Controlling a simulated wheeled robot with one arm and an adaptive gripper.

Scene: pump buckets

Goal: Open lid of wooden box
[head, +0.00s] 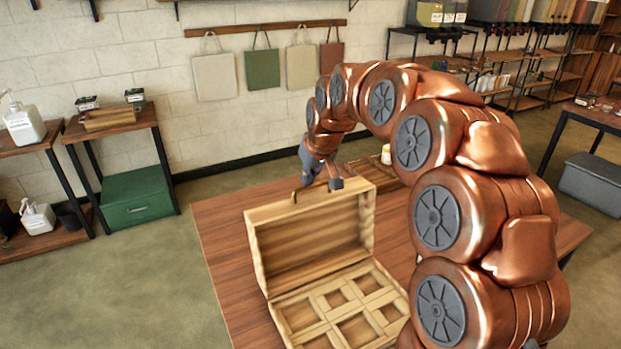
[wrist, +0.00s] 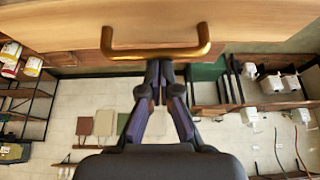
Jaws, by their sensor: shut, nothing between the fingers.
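The wooden box (head: 283,312) stands on the table with its lid (head: 312,238) raised roughly upright. Its divided inside shows, and the compartments in view look empty. A brass handle (head: 310,188) sits on the lid's upper edge; it spans the top of the wrist view (wrist: 155,51). My gripper (head: 323,182) is at the top of the raised lid, by the handle. In the wrist view its fingers (wrist: 159,68) are together with nothing between them. Their tips are close to the handle; I cannot tell if they touch it.
The brown table (head: 222,228) has bare room left of the box. My arm covers much of the table's right side. A small white jar (head: 386,154) stands behind the box. A side table (head: 112,128) and a green bin (head: 138,195) are at the left by the wall.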

